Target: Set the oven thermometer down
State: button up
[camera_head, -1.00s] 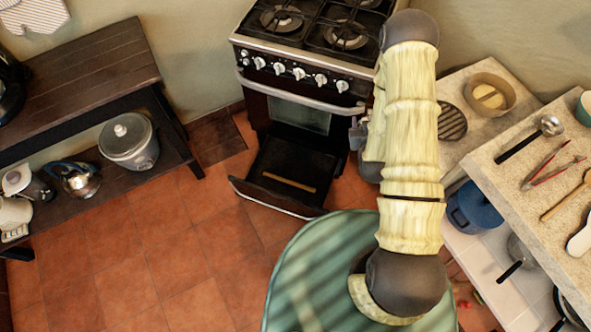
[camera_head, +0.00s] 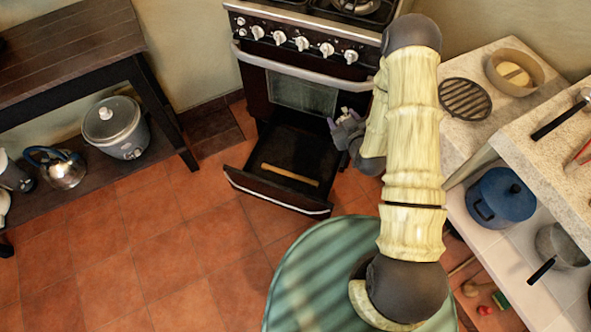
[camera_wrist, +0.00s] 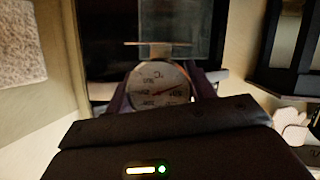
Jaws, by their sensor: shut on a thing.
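In the head view the gripper is held in the air in front of the stove (camera_head: 300,62), right of and above the open bottom drawer (camera_head: 246,183). The thermometer is too small and partly hidden there to make out clearly.
A wooden stick (camera_head: 290,174) lies in the drawer. At right, a counter (camera_head: 468,133) bears a round black grate (camera_head: 465,99) and a bowl (camera_head: 515,72); a blue pot (camera_head: 502,196) stands lower. A dark bench (camera_head: 75,50) with a rice cooker (camera_head: 114,127) is at left. The floor between is clear.

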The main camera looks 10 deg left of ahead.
jog(key=a+f+n+g+y+b, duration=0.2)
jog(key=f+n+b, duration=0.1)
jog(key=f+b, duration=0.7)
jog(key=a+f+n+g+y+b, duration=0.3)
jog(key=f+b, duration=0.8)
jog(key=b, duration=0.1)
jog(key=a+f+n+g+y+b, duration=0.3)
jog(key=f+b, duration=0.8)
jog(key=shift+s+f+n, duration=0.25)
jog(key=shift+s+n, duration=0.15)
jog(key=shift+s, duration=0.05)
notch_tip(320, 180, down, 14)
jog(key=b, duration=0.6)
jog(key=shift+r+b, duration=0.25)
jog(key=shift+b, duration=0.1)
jog(key=shift+f+b, duration=1.25)
jog(key=shift+f, duration=1)
jog(key=shift+f, duration=0.6)
